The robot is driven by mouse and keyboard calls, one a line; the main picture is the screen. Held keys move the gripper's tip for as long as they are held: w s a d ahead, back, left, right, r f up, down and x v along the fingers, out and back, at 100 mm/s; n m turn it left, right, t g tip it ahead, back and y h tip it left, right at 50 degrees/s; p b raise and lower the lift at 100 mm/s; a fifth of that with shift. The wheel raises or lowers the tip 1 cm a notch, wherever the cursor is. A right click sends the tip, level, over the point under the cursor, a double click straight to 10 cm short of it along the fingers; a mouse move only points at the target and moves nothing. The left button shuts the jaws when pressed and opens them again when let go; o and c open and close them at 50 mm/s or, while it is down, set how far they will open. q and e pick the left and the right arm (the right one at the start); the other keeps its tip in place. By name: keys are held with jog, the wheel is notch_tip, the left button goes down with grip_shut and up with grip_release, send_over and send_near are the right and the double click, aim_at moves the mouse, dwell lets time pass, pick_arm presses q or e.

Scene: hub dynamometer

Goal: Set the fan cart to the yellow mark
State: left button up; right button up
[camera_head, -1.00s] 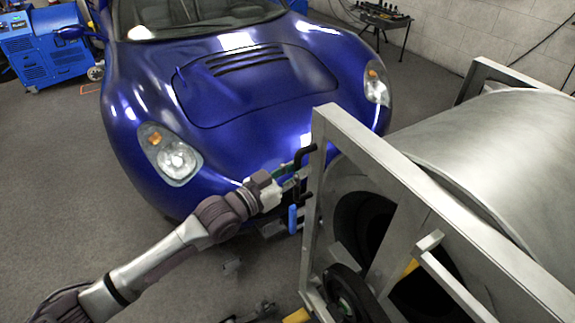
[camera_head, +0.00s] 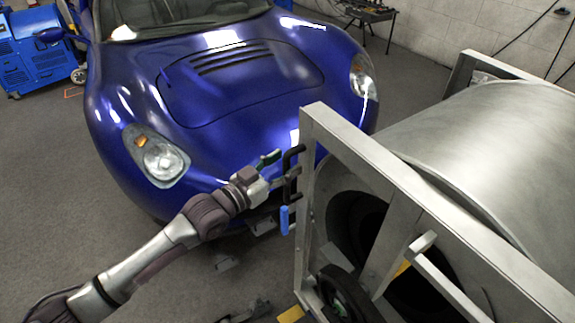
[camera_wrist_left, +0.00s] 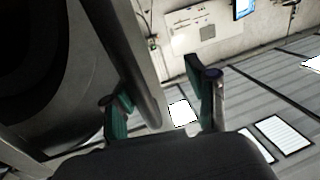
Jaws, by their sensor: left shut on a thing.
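The fan cart (camera_head: 365,150), a grey metal frame around a large drum with a dark opening, stands at the right in the head view. A black handle (camera_head: 289,165) with a blue grip (camera_head: 284,218) is on its near left post. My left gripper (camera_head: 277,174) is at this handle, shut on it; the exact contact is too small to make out. In the left wrist view, the gripper's green-padded fingers (camera_wrist_left: 162,105) flank a grey frame post (camera_wrist_left: 143,65). A yellow patch (camera_head: 290,314) shows on the floor at the bottom; I cannot tell whether it is the mark.
A blue sports car (camera_head: 235,90) stands just behind the gripper and cart. A black wheel (camera_head: 345,295) is at the cart's lower corner. A blue machine (camera_head: 35,50) stands at the far left and a tool table (camera_head: 368,12) at the back.

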pick_arm(q)
jog(key=shift+w+a, duration=0.2)
jog(key=shift+a, duration=0.25)
jog(key=v, duration=1.1)
jog(key=shift+s, duration=0.55)
